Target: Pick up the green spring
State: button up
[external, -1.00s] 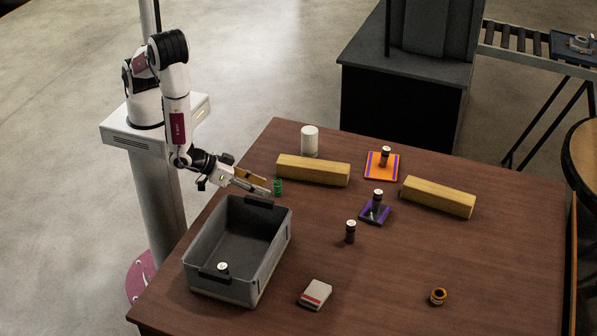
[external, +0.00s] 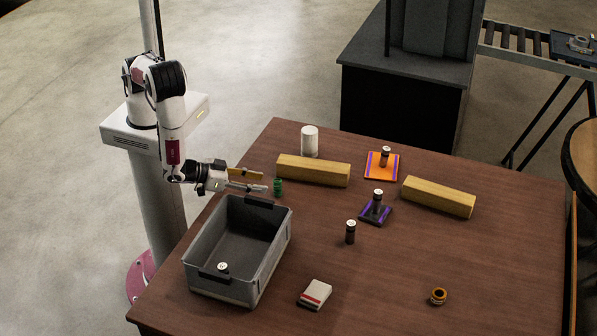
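The green spring (external: 278,187) stands upright on the table, just beyond the far edge of the grey bin and near the left end of a wooden block. My gripper (external: 266,181) is low and roughly level, pointing right toward the spring. Its two fingers are apart, with a gap between them, and nothing shows in the gap. The fingertips end just left of the spring; I cannot tell whether they touch it.
The grey bin (external: 197,252) stands close below my gripper, with a small part (external: 223,267) inside. Wooden blocks (external: 312,171) (external: 437,197), a white cylinder (external: 309,141), an orange pad (external: 373,172), a purple-edged pad (external: 367,215) and a dark cylinder (external: 350,232) stand around.

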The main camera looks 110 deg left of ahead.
aim_at(277, 186)
jog(key=shift+x, duration=1.2)
jog(key=shift+w+f, duration=0.1)
jog(key=shift+x, duration=2.5)
jog(key=shift+f, duration=0.1)
grip_shut()
